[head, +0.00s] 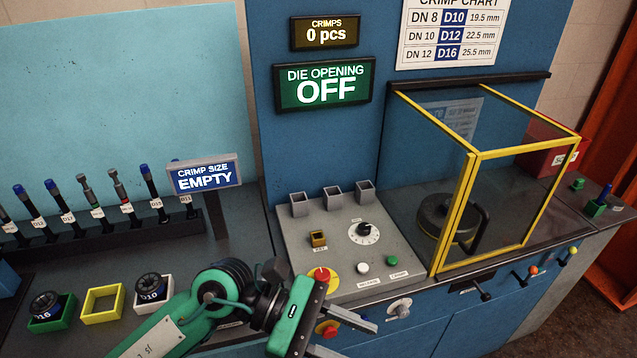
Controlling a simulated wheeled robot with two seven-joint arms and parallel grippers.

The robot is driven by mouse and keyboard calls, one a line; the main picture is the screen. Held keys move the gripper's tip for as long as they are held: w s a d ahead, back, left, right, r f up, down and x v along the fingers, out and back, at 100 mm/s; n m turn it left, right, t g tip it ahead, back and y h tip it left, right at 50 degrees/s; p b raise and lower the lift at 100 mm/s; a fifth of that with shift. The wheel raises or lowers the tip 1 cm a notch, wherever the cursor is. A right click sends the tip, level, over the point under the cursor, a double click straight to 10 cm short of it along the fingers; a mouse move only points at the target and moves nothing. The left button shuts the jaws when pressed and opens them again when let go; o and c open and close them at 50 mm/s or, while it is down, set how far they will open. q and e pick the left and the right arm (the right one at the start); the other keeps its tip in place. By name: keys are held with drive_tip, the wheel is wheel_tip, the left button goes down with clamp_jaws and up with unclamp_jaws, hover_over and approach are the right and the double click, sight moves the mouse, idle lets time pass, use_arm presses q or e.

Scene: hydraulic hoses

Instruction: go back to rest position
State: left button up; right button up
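My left arm comes in from the lower left, and its green and black gripper (355,341) is at the bottom centre, in front of the control panel (337,238). Its two grey fingers point right and stand apart with nothing seen between them; the lower finger is partly cut off by the picture's edge. The gripper overlaps the panel's front edge in the picture; I cannot tell whether it touches. My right gripper is not in view.
A yellow-framed clear guard (475,190) covers a black round part (440,215). Coloured bins, with an empty yellow one (102,304), and a rack of hoses (95,235) stand left. Signs read OFF (325,88) and EMPTY (205,178). Knobs line the bench front.

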use_arm(q)
drive_tip(key=w+a+r+n+t+h, duration=0.3)
drive_tip(key=r+n+t+h, duration=0.3)
drive_tip(key=n, duration=0.3)
drive_tip(key=w+a+r+n+t+h, duration=0.25)
drive_tip(key=w+r+n+t, duration=0.2)
drive_tip(key=n+t, duration=0.35)
drive_tip(key=w+a+f+n+t+y, duration=0.1)
drive_tip(key=w+a+n+t+y, duration=0.25)
drive_tip(key=n+t+y, duration=0.45)
drive_tip(key=w+a+f+n+t+y, duration=0.25)
drive_tip(key=a+n+t, duration=0.2)
drive_tip(key=n, duration=0.75)
drive_tip(key=a+f+n+g+y, duration=0.6)
drive_tip(key=a+f+n+y, duration=0.4)
drive_tip(key=f+n+y, duration=0.4)
drive_tip(key=s+a+f+n+g+h, duration=0.1)
drive_tip(key=s+a+f+n+g, duration=0.15)
drive_tip(key=s+f+g, duration=0.55)
drive_tip(key=s+a+f+n+g+h, duration=0.1)
drive_tip(key=s+f+n+g, duration=0.35)
drive_tip(key=s+f, duration=0.7)
wheel_tip(320, 180, down, 32)
drive_tip(key=s+g, duration=0.1)
drive_tip(key=s+a+f, duration=0.2)
drive_tip(key=s+f, duration=0.7)
drive_tip(key=s+a+f+m+g, duration=0.1)
drive_tip(key=s+f, duration=0.8)
drive_tip(key=s, duration=0.1)
drive_tip(key=shift+a, duration=0.35)
